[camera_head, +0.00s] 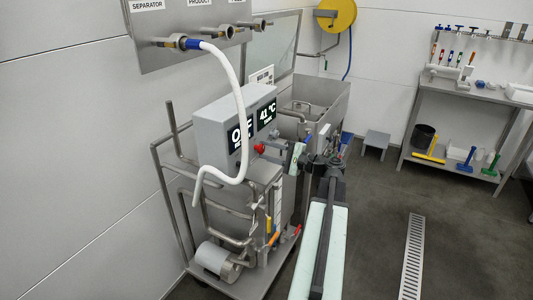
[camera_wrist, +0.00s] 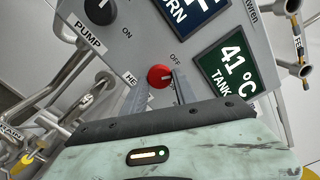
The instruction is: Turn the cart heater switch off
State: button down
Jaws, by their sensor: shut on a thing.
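The heater switch is a round red knob (camera_wrist: 160,76) on the face of the grey control box. Beside it is a partly hidden label that starts with "HE", and an "OFF" mark stands above it. The knob (camera_head: 259,148) also shows at the lower front of the box in the head view. My gripper (camera_wrist: 161,83) has a grey finger on each side of the knob and is shut on it. In the head view my gripper (camera_head: 270,147) reaches the box from the right. I cannot tell clearly where the knob's pointer stands.
The control box (camera_head: 213,133) has a green "41 °C" tank display (camera_wrist: 232,62) and a black knob (camera_wrist: 100,10) labelled "PUMP". A white hose (camera_head: 236,80) hangs in front of the box. Cart pipes (camera_head: 225,220) lie below. Open floor (camera_head: 380,210) lies to the right.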

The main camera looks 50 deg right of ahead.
jog(key=n, duration=0.5)
jog(key=shift+a, duration=0.1)
dwell(0.5)
jog(key=c, duration=1)
grip_release()
jog(key=shift+s, duration=0.4)
jog(key=v, duration=0.7)
